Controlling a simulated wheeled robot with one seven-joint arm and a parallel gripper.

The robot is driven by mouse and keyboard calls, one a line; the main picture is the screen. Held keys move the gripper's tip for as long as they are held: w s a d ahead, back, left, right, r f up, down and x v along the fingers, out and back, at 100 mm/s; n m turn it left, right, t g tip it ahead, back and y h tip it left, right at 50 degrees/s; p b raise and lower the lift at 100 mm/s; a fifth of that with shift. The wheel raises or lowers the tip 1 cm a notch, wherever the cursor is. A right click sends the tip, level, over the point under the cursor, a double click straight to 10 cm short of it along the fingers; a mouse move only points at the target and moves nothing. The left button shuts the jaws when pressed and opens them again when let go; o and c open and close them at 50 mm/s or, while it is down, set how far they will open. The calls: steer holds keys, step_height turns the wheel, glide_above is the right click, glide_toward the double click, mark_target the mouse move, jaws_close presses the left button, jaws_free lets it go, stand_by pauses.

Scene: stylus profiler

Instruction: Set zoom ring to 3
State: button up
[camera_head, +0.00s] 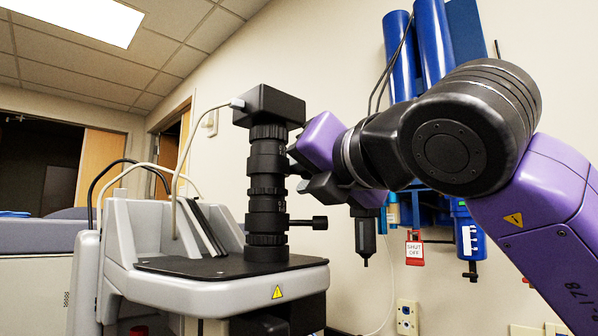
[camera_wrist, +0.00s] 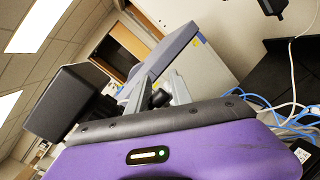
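The black zoom lens tube (camera_head: 267,175) stands upright on the instrument's black top plate, with several ribbed rings along it. Small pale marks show on its right side below the middle, too small to read, so I cannot tell the zoom setting. A black camera box (camera_head: 268,106) caps the tube. A black knob (camera_head: 307,223) sticks out to the right, low on the tube. My gripper (camera_head: 300,168) is at the right side of the tube, near its upper middle. Its dark fingers overlap the tube's edge in the picture; contact and opening are unclear. The wrist view shows my purple gripper housing (camera_wrist: 180,155).
The grey instrument body (camera_head: 220,287) carries the black plate (camera_head: 190,265). Blue filter cylinders (camera_head: 433,40) and a red-white shut-off tag (camera_head: 414,250) are on the wall behind my arm. Blue and white cables (camera_wrist: 285,110) show at right in the wrist view.

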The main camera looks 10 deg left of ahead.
steer(key=shift+c, duration=0.5)
jaws_close()
stand_by(1.0)
